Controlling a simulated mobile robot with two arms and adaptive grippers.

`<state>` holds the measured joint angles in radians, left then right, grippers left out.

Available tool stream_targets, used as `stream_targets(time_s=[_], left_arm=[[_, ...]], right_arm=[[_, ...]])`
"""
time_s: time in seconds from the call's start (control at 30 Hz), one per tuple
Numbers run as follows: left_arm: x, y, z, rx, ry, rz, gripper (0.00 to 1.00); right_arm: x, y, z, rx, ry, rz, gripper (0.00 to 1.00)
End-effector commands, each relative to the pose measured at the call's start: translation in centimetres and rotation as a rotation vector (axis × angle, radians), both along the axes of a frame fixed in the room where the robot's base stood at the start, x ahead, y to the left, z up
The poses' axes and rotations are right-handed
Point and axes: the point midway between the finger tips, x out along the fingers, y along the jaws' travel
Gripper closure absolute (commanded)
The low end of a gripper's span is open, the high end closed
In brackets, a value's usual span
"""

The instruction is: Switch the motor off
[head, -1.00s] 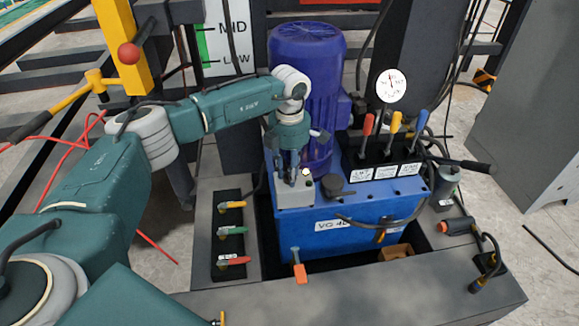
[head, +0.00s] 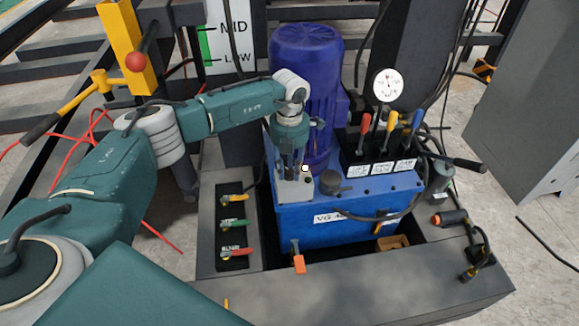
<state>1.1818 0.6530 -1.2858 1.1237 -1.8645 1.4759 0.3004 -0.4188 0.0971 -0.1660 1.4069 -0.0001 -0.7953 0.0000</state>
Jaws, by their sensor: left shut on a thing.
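The blue motor (head: 306,75) stands upright on the blue hydraulic power unit (head: 320,225). A small grey switch box (head: 294,188) sits on the unit's top at the motor's foot, with a pale round light (head: 305,168) on it. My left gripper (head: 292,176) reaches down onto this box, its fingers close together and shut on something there. The fingers hide the part they hold, so I cannot tell its position. My right gripper does not show.
Red, yellow and blue levers (head: 379,135) stand right of the motor, below a round gauge (head: 388,84). Several small coloured valve handles (head: 233,224) are at left. An orange-handled valve (head: 298,262) sticks out in front. A yellow post with a red-knobbed lever (head: 135,61) stands behind my left arm.

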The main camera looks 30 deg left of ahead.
Motion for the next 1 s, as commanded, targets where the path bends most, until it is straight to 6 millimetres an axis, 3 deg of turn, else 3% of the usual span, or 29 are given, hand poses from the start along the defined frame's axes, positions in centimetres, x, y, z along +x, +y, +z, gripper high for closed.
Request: stream_targets(time_s=[0.5, 0.53, 0.6, 1.0], left_arm=[[0.15, 0.06, 0.11, 0.0, -0.004, 0.019, 0.99], [0.14, 0.07, 0.11, 0.0, -0.004, 0.019, 0.67], [0.12, 0.06, 0.1, 0.001, -0.003, 0.019, 0.54], [0.09, 0.05, 0.76, 0.0, -0.002, 0.017, 0.54]], right_arm=[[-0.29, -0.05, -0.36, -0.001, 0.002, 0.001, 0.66], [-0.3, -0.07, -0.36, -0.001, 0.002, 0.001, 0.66], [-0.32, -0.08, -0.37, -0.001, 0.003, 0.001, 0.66], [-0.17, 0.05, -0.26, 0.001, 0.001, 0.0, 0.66]])
